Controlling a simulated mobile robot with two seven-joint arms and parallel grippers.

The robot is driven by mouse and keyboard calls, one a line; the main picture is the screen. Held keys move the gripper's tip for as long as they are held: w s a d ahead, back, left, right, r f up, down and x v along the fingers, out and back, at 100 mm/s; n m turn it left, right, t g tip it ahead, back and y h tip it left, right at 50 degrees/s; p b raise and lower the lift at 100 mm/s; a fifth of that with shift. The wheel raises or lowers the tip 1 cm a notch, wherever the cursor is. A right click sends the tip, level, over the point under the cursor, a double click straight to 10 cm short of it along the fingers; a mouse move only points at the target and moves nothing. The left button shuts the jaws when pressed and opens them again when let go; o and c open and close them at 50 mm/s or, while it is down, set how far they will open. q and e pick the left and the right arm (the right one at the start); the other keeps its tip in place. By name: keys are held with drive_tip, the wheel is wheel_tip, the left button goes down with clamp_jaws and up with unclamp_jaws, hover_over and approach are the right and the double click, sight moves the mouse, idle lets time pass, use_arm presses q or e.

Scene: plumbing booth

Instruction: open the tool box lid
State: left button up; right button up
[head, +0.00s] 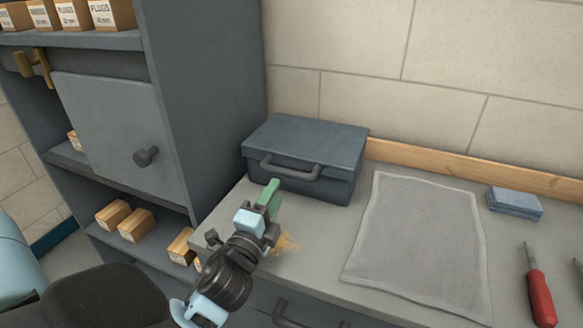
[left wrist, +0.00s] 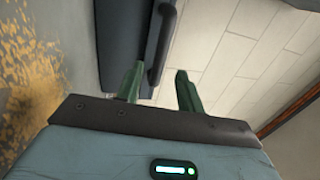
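The tool box (head: 322,178) is a dark blue-grey metal case at the back of the counter, against the wall. Its lid (head: 310,140) is down, and a dark bar handle (head: 290,170) sticks out at the front. My left gripper (head: 271,190) is just in front of the box, below the handle's left part, with green fingers pointing up towards it. In the left wrist view the fingers (left wrist: 160,78) stand apart with nothing between them. The tool box (left wrist: 120,40) and handle (left wrist: 164,35) show just beyond them. Contact with the handle cannot be told. My right gripper is not in view.
A grey shelf cabinet (head: 205,100) with a closed door stands left of the box. A grey mat (head: 415,240), blue cloths (head: 515,203) and a red screwdriver (head: 540,295) lie on the counter to the right. A drawer handle (head: 290,317) juts out below the counter edge.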

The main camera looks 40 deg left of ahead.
sight(287, 169)
use_arm(q)
drive_tip(key=shift+w+r, duration=0.2)
drive_tip(key=shift+p+x, duration=0.55)
drive_tip(key=shift+x, duration=3.05)
drive_tip(key=shift+f, duration=0.15)
drive_tip(key=shift+c, duration=0.4)
clamp_jaws()
